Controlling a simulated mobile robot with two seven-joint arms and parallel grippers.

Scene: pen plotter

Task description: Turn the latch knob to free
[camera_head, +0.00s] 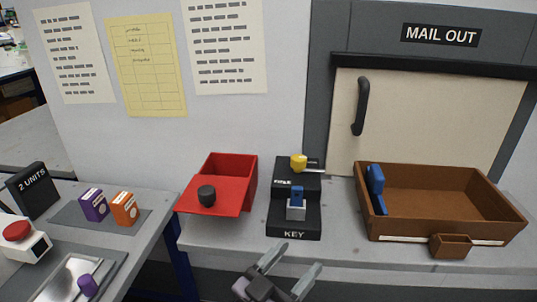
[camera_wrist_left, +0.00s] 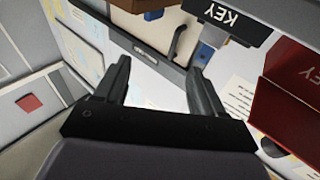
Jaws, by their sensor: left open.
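A yellow knob (camera_head: 298,162) with a pale bar pointing right stands on the upper step of a black stepped stand (camera_head: 281,222). A small white label on that step is too blurred to read surely. A blue piece (camera_head: 297,194) sits in a grey holder on the lower step, above the word KEY. My left gripper (camera_head: 299,256) is open and empty, in front of the stand and apart from it. In the left wrist view, its spread fingers (camera_wrist_left: 157,68) have nothing between them; the KEY face (camera_wrist_left: 224,19) shows upside down at the top.
A red bin (camera_head: 232,172) with a black knob (camera_head: 206,195) on its front stands left of the stand. A brown tray (camera_head: 450,190) with a blue piece (camera_head: 376,188) stands right. Behind it is a handled MAIL OUT panel (camera_head: 430,110). Small boxes (camera_head: 124,208) stand on the left table.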

